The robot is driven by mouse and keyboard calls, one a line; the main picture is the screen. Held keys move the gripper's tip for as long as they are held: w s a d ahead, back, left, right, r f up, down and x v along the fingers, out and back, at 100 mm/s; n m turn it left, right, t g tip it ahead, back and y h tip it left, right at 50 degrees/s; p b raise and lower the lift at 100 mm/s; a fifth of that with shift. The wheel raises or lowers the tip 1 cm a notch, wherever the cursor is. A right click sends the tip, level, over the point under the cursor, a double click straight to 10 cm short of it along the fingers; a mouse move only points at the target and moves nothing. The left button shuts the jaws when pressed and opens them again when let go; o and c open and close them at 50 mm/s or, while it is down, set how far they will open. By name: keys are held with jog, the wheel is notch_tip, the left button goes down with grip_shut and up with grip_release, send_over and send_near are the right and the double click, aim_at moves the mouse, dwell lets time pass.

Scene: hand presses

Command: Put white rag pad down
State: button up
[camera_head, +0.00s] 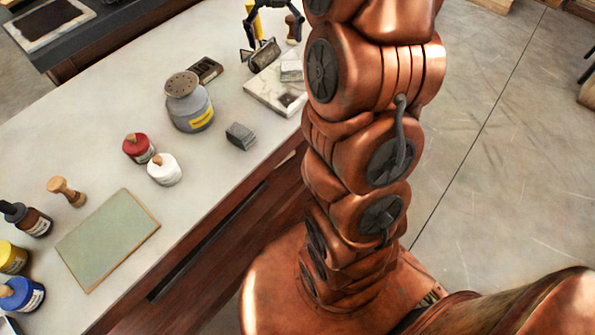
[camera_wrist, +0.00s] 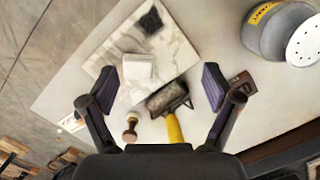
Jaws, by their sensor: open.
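The white rag pad (camera_wrist: 138,68) lies on a marbled white slab (camera_wrist: 175,50) in the wrist view. It also shows in the head view (camera_head: 291,70) on the slab's right part, close to my arm. My gripper (camera_wrist: 159,88) is open, with its two dark fingers wide apart and nothing held between them. The pad is seen between and beyond the fingertips, apart from both. In the head view my gripper (camera_head: 271,32) is at the top, beyond the slab, partly cut off by the frame edge.
A roller with a yellow handle (camera_wrist: 174,128) and a wooden-knobbed tool (camera_wrist: 130,128) lie near the slab. A grey canister (camera_head: 190,105), a grey block (camera_head: 241,135) and several bottles stand along the table. Bare tabletop (camera_head: 95,120) shows at left.

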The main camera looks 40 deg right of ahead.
jog(key=s+a+f+n, duration=0.1)
jog(key=s+a+n, duration=0.2)
jog(key=s+a, duration=0.9)
jog(key=s+a+f, duration=0.1)
jog(key=s+f, duration=0.2)
jog(key=s, duration=0.5)
jog(key=s+a+f+n, duration=0.1)
jog(key=s+a+f, duration=0.1)
jog(key=s, duration=0.6)
jog(key=shift+f+n+h, duration=0.3)
jog(key=shift+f+h, duration=0.1)
jog(key=shift+f, duration=0.15)
